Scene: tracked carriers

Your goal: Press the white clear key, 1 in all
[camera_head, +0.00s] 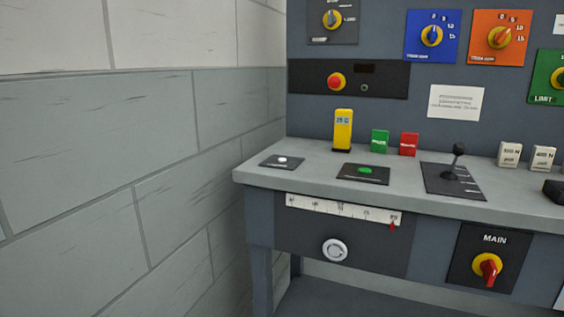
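A small round white key (282,159) sits on a dark square plate (270,163) at the left end of the grey bench top. Its label is too small to read. To its right, a green key (365,170) sits on a similar dark plate. Nothing covers or touches the white key. My gripper is not in view.
The grey bench (300,178) carries a yellow block (343,128), a green block (379,141), a red block (409,144), a lever (456,163) and white weights (509,154). A red button (336,82) and dials are on the panel behind. A block wall (120,150) stands close left.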

